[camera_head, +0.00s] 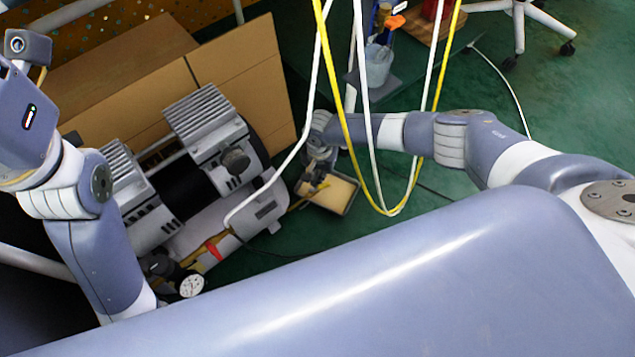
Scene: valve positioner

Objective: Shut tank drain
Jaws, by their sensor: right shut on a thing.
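The air compressor with its pale tank (258,212) stands on the floor left of centre. My right arm reaches in from the right, and my right gripper (314,184) points down beside the tank's right end, over the near-left part of a small tray (347,208). It is shut on a small part there, apparently the tank drain; the fingers hide most of it, so the drain's position cannot be told. A thin yellow piece (298,205) shows just left of the fingers. My left arm rises at the left; its fingers are out of view.
A red-handled valve (213,250) and a gauge (191,285) sit at the compressor's near end. White and yellow hoses (347,130) hang in front of my right forearm. Cardboard boxes (240,72) stand behind the compressor.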

